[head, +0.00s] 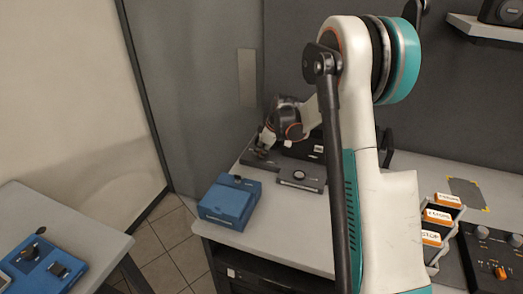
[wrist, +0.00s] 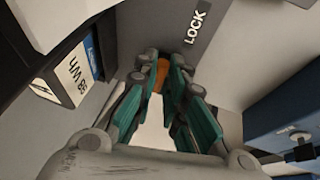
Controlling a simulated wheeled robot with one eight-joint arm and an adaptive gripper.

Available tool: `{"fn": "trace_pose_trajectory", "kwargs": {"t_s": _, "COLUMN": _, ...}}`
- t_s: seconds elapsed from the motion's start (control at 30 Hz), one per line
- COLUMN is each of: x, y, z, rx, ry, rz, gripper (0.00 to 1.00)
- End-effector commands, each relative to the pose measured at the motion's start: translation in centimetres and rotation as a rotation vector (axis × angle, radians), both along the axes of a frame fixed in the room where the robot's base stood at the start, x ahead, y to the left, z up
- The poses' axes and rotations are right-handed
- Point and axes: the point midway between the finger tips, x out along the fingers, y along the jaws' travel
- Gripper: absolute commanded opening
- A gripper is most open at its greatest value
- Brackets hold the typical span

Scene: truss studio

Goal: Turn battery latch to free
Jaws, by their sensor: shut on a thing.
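My gripper (wrist: 160,60) has its teal fingers closed around a small orange piece, the battery latch (wrist: 160,77), on a grey surface. Only part of the latch shows between the fingers. A white word LOCK (wrist: 195,27) is printed on a dark strip just beyond the fingertips. The black battery (wrist: 45,58) with a white Wh label stands at left in the wrist view. In the head view my gripper (head: 263,151) is low at the back of the bench, and the latch cannot be made out there.
A blue box (head: 229,203) sits on the bench's front left corner; a blue case (wrist: 290,115) also shows at right in the wrist view. A dark block with a round knob (head: 300,176) is beside my gripper. An orange-labelled rack (head: 440,220) stands at right.

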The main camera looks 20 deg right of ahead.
Motion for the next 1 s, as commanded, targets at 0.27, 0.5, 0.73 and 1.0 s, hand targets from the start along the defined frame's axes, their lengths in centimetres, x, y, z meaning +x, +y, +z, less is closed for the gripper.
{"fn": "trace_pose_trajectory", "kwargs": {"t_s": 0.27, "x": 0.05, "y": -0.06, "z": 0.0, "rx": -0.001, "ry": 0.0, "rz": 0.045, "gripper": 0.0}}
{"fn": "trace_pose_trajectory", "kwargs": {"t_s": 0.5, "x": 0.05, "y": -0.05, "z": -0.01, "rx": -0.001, "ry": -0.001, "rz": 0.048, "gripper": 0.0}}
{"fn": "trace_pose_trajectory", "kwargs": {"t_s": 0.73, "x": 0.04, "y": -0.05, "z": -0.01, "rx": -0.001, "ry": 0.0, "rz": 0.047, "gripper": 0.2}}
{"fn": "trace_pose_trajectory", "kwargs": {"t_s": 1.0, "x": 0.0, "y": -0.06, "z": 0.06, "rx": 0.0, "ry": 0.0, "rz": 0.046, "gripper": 0.2}}
